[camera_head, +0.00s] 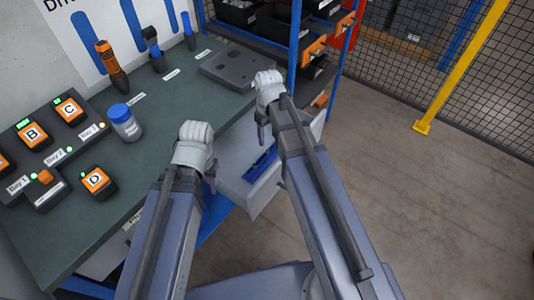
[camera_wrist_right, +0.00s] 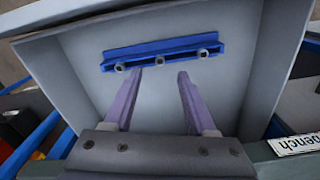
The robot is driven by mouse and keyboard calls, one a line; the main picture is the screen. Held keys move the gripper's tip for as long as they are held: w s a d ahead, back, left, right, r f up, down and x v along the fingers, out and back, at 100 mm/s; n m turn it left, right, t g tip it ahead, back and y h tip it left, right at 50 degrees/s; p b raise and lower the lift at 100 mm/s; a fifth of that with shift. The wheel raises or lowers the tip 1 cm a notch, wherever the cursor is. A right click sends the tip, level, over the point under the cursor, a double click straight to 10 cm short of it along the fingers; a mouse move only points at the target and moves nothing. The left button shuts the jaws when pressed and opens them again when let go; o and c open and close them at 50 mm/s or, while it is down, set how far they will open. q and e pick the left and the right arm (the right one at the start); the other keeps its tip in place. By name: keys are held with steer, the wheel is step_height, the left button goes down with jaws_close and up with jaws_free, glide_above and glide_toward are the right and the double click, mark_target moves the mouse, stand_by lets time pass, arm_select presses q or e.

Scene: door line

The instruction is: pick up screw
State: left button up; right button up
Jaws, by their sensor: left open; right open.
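In the right wrist view, three grey screws, the left one (camera_wrist_right: 119,67), the middle one (camera_wrist_right: 160,60) and the right one (camera_wrist_right: 203,53), sit along a blue holder (camera_wrist_right: 150,49) inside an open grey drawer (camera_wrist_right: 75,75). My right gripper (camera_wrist_right: 159,76) is open and empty, its fingers pointing at the holder, with the middle screw between the fingertip lines.
The dark bench (camera_head: 165,110) holds orange battery packs on chargers, a loose pack D (camera_head: 97,182), a blue-capped jar (camera_head: 124,122), an orange screwdriver (camera_head: 111,65) and a grey plate (camera_head: 238,68). A blue-framed shelf (camera_head: 294,45) stands behind. The floor at right is clear.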

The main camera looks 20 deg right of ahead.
mark_target(267, 151)
steer(key=shift+w+a+f+b, duration=0.1)
steer(key=shift+f+b, duration=1.75)
steer(key=shift+f, duration=0.1)
steer(key=shift+w+f+b, duration=0.1)
steer(key=shift+f+b, duration=1.7)
steer(key=shift+f, duration=0.15)
steer(key=shift+s+r, duration=0.1)
steer(key=shift+r, duration=0.1)
jaws_close()
